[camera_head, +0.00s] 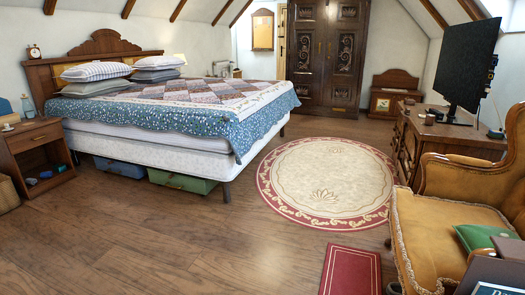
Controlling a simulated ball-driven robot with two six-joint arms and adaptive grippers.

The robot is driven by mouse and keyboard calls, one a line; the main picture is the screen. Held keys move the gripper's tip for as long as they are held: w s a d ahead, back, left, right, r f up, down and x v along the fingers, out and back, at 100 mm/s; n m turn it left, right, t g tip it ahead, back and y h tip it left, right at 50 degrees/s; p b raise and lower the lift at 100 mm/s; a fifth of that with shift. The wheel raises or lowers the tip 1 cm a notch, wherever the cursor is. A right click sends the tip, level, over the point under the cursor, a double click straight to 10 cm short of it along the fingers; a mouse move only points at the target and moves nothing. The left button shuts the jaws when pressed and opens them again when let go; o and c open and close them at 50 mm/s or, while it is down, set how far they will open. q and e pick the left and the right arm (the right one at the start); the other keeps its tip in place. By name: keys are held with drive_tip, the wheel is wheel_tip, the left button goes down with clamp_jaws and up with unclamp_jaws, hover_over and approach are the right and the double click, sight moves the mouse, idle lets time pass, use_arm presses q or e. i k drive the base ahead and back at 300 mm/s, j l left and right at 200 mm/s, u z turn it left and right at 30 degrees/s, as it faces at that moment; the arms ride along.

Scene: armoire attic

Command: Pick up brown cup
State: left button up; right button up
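A small brown object that looks like a cup (430,118) stands on the wooden dresser (455,131) at the right, in front of the dark screen. It is small in the picture, so I cannot tell its details. A small pale cup-like item (7,127) sits on the nightstand (34,139) at the far left. Neither of my grippers is in view.
A mustard armchair (445,215) with a green cushion (478,237) stands in front of the dresser. A bed (190,150) fills the left middle. A round rug (330,178) and a red mat (350,271) lie on the open wooden floor. A carved armoire (327,55) stands behind.

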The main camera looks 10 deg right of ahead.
sight(429, 120)
drive_tip(key=i+j+u, duration=0.1)
drive_tip(key=i+u, duration=0.25)
drive_tip(key=i, duration=1.8)
drive_tip(key=i+l+z, duration=0.2)
drive_tip(key=i+z, duration=1.1)
drive_tip(key=i+j+z, duration=0.4)
drive_tip(key=i+z, duration=0.25)
drive_tip(key=i, duration=2.1)
drive_tip(key=i+z, duration=0.4)
drive_tip(key=i, duration=0.2)
drive_tip(key=i+j+z, duration=0.1)
drive_tip(key=i+z, duration=0.3)
drive_tip(key=i, duration=0.15)
